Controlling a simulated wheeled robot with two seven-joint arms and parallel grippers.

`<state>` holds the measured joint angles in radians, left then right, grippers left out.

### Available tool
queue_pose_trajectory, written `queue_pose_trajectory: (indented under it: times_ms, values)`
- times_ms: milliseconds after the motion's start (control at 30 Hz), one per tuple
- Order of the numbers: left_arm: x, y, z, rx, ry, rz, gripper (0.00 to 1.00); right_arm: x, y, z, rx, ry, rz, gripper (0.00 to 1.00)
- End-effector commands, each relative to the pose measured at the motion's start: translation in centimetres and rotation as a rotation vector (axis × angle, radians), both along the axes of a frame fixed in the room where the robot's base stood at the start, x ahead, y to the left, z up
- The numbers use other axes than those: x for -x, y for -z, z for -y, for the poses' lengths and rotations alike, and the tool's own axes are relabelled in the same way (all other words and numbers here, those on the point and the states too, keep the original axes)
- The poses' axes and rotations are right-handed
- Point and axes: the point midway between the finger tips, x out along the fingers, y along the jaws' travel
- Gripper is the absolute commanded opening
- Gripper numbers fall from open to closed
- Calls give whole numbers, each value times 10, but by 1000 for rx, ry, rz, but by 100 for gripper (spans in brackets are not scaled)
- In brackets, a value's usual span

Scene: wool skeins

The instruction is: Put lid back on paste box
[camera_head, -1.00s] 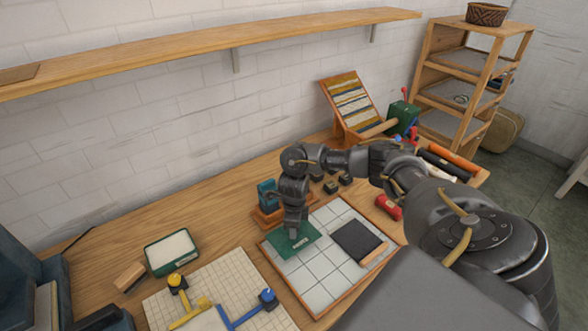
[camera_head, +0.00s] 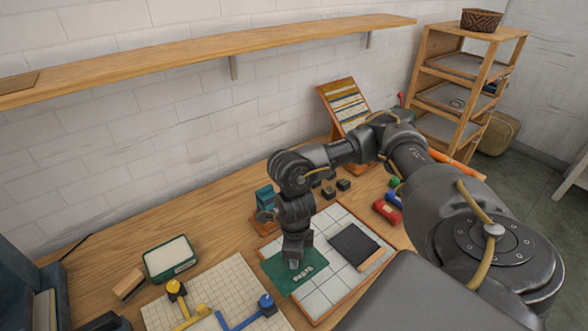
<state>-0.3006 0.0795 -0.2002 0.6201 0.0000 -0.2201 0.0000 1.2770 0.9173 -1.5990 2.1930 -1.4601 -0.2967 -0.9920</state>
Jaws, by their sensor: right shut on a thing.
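The paste box (camera_head: 170,259) is an open green box with white paste inside, on the table at the left. The green lid (camera_head: 309,281), marked "PASTE", is at the left edge of the tiled board, below my right gripper. My right gripper (camera_head: 296,264) points down and is shut on the lid; its fingertips are partly hidden by its own body. The lid looks apart from the box, to its right. My left gripper is not in view.
The tiled board (camera_head: 318,302) carries a dark slab (camera_head: 353,243). A cream grid mat (camera_head: 236,276) with yellow and blue tools lies between box and board. A wooden block (camera_head: 129,281) sits left of the box. A shelf (camera_head: 215,53) runs along the wall.

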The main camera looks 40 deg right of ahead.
Motion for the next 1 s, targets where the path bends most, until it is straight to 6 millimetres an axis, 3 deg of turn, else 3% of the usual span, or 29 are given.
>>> queue_pose_trajectory:
  times_ms: [167, 267, 500, 700, 900, 1000]
  values:
    - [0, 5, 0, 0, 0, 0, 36, -4, -1, -8, 0, -96, 4, 2]
    - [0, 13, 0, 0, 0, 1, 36, -10, -5, -23, 1, -292, 7, 2]
    - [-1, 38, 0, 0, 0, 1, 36, -20, -23, -65, 7, -1055, 5, 2]
    - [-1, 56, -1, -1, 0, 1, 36, -19, -38, -88, 8, -1681, 2, 2]
    - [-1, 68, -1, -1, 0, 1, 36, -15, -50, -98, 6, -2154, 0, 2]
    - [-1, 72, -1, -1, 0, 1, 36, -13, -54, -100, 4, -2306, -1, 2]
